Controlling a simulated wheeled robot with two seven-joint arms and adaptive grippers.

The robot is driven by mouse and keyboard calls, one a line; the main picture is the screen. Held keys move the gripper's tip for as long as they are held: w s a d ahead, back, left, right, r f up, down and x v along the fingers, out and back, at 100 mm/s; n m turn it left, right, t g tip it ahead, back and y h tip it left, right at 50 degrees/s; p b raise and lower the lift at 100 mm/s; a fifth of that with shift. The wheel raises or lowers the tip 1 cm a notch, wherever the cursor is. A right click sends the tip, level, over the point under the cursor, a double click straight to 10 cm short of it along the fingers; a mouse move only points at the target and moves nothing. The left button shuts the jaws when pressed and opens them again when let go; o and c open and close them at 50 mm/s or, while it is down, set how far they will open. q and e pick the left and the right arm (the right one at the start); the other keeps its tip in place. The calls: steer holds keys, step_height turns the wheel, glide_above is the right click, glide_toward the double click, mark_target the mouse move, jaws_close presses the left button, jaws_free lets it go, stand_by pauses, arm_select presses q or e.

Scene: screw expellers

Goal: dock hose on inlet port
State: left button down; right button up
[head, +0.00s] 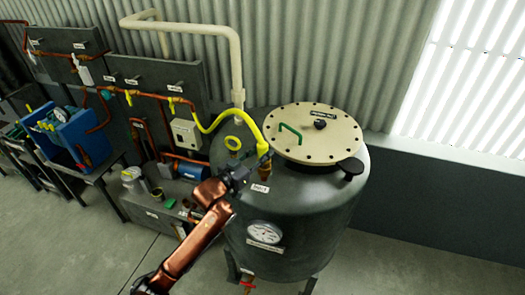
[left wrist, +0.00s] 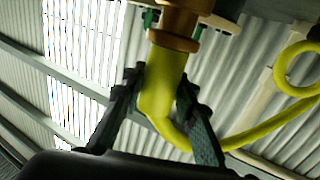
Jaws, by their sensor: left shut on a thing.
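The yellow hose (head: 215,124) arches from the wall pipes to the tank's top. Its end (left wrist: 163,85) is between the fingers of my left gripper (left wrist: 158,108), which is shut on it. In the head view my left gripper (head: 243,176) is at the tank's near left shoulder, beside the brass inlet port (head: 265,172). In the left wrist view the hose end meets a brass fitting (left wrist: 173,40) with a collar, in line with it and seemingly touching. I cannot tell how deep it sits. My right gripper is not in view.
The dark tank (head: 290,215) has a bolted cream lid (head: 315,140) with a green handle (head: 289,133). A pressure gauge (head: 265,232) is on the tank's front. A bench with a blue pump (head: 191,167) is to the left.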

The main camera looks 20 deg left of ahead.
arm_select(q)
steer(key=shift+f+b, duration=0.35)
steer(key=shift+f, duration=0.35)
stand_by(0.4)
steer(key=shift+f, duration=0.6)
steer(key=c, duration=2)
jaws_free()
steer(key=shift+o, duration=0.9)
steer(key=shift+s, duration=0.1)
steer(key=p+v, duration=0.3)
steer(key=v, duration=0.8)
